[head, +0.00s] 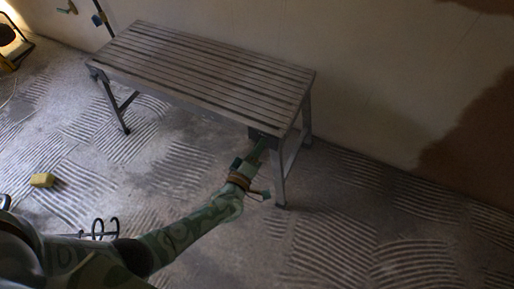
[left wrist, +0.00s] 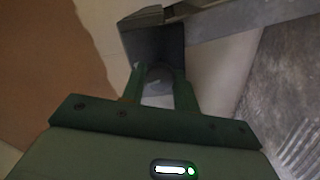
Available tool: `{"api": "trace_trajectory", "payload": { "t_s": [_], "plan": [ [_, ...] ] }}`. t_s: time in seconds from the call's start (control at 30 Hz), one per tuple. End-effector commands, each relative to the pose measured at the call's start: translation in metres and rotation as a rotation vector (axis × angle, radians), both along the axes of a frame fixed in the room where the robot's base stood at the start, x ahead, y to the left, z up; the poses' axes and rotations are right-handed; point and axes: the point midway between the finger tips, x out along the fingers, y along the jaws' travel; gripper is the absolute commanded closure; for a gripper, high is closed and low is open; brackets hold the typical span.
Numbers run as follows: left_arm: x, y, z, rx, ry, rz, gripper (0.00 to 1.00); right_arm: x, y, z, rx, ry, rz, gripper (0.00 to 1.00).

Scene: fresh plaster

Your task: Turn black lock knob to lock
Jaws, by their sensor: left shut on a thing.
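The work platform (head: 200,62) has a slatted top and metal legs. A dark bracket (head: 256,132) sits under its front right corner, beside the near right leg. In the left wrist view, the dark bracket (left wrist: 168,42) stands just beyond the fingertips. My left gripper (head: 262,147) reaches up to this corner from below left. In the left wrist view, its two green fingers (left wrist: 158,76) are shut on a small dark rounded piece, which looks like the black lock knob (left wrist: 158,71). The knob is mostly hidden, and its angle cannot be told. My right gripper is not in view.
A metal rail (left wrist: 230,18) runs right from the bracket in the left wrist view. The near right leg (head: 279,178) stands close to my left gripper. A yellow sponge-like block (head: 42,180) lies on the ridged floor at left. The front right floor is clear.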

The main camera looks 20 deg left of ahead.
Motion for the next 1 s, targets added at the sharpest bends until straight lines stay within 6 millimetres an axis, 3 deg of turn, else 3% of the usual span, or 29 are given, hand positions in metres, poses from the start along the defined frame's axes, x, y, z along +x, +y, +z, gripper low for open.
{"api": "trace_trajectory", "payload": {
  "t_s": [0.4, 0.97, 1.0],
  "plan": [
    [-0.002, -0.001, -0.003, 0.196, 0.001, -0.002, 0.93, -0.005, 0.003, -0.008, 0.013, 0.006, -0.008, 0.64],
    [-0.002, -0.001, -0.004, 0.228, 0.000, -0.004, 0.93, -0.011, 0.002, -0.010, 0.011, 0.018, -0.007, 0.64],
    [-0.002, -0.001, -0.004, 0.228, 0.000, -0.004, 0.64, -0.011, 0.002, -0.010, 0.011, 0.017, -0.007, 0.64]
  ]
}}
